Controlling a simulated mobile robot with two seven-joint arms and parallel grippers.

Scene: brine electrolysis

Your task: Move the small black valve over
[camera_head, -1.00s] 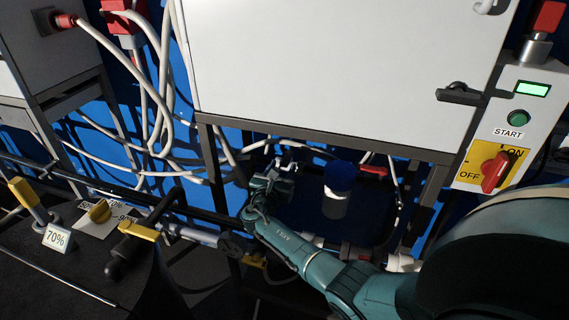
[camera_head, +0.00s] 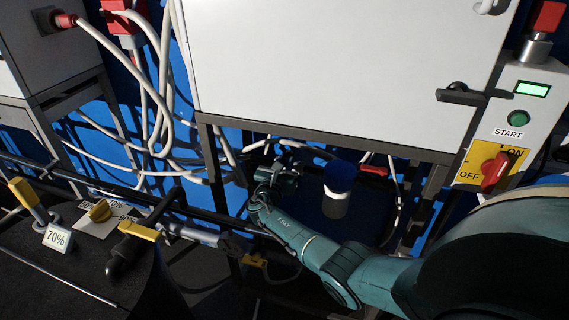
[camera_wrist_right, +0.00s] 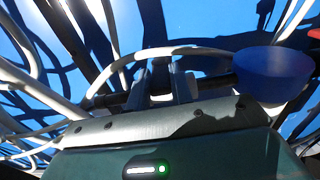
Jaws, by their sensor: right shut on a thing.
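My right gripper (camera_head: 290,168) is under the white cabinet, among pale hoses and left of a blue-capped bottle. In the right wrist view its two fingers (camera_wrist_right: 165,82) are close together and shut on a small dark part, which I take for the small black valve. The fingers and shadow hide most of it, so its shape and position cannot be made out. My left gripper is not in view.
The blue-capped bottle (camera_head: 338,190) stands close right of my gripper; its cap also shows in the right wrist view (camera_wrist_right: 272,72). The white cabinet (camera_head: 340,70) overhangs the arm. Yellow-handled valves (camera_head: 137,231) and a black tank (camera_head: 70,270) are at left.

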